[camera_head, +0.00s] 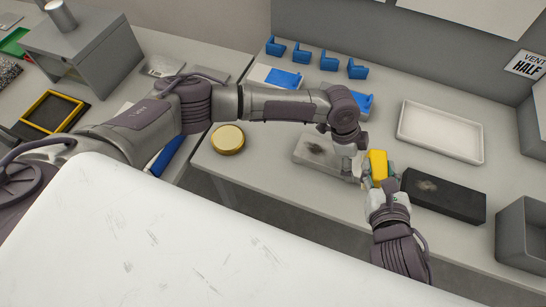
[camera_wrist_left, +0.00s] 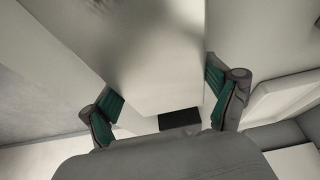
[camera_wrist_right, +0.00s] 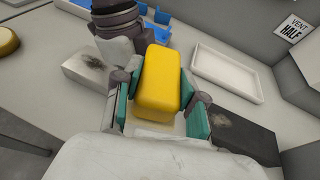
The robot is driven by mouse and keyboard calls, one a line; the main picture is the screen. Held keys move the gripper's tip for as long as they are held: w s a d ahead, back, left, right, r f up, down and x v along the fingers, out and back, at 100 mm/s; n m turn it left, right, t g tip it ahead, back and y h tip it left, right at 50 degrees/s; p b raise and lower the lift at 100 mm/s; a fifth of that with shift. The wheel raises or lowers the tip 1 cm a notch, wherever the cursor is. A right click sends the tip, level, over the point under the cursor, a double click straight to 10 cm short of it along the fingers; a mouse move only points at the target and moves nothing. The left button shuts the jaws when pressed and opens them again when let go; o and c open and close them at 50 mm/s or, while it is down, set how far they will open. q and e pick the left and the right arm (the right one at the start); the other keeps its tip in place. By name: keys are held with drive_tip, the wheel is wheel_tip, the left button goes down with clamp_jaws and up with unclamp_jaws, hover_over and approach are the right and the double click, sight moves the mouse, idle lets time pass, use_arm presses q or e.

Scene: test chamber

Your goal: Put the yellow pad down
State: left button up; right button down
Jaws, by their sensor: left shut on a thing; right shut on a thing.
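The yellow pad (camera_head: 378,165) is held in my right gripper (camera_head: 373,186), above the bench between the pale block and the black block. In the right wrist view the pad (camera_wrist_right: 159,80) stands between the green-padded fingers. My left gripper (camera_head: 352,168) is at the right end of the pale block (camera_head: 311,153), close beside the pad. In the left wrist view the pale block (camera_wrist_left: 160,85) fills the space between the two fingers, which are shut on it. A dark smudge marks the block's top. The pad's underside is hidden.
A black block (camera_head: 445,195) with a grey smudge lies right of the pad. A white tray (camera_head: 440,131) is behind it, and a grey bin (camera_head: 523,235) is at far right. A round yellow-topped tin (camera_head: 228,139) stands left. Several blue holders (camera_head: 328,61) line the back.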

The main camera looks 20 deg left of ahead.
drive_tip(key=s+a+r+n+g+y, duration=0.1)
drive_tip(key=s+a+r+n+y, duration=0.15)
drive_tip(key=a, duration=0.35)
use_arm(q)
drive_tip(key=shift+s, duration=0.1)
use_arm(e)
drive_tip(key=n+g+y, duration=0.3)
drive_tip(key=n+y, duration=0.1)
hover_over(271, 163)
wheel_tip(271, 163, down, 5)
wheel_tip(271, 163, down, 10)
drive_tip(key=shift+r, duration=0.2)
drive_tip(key=shift+f, duration=0.15)
drive_tip(key=c, duration=0.7)
unclamp_jaws()
drive_tip(key=shift+o, duration=0.2)
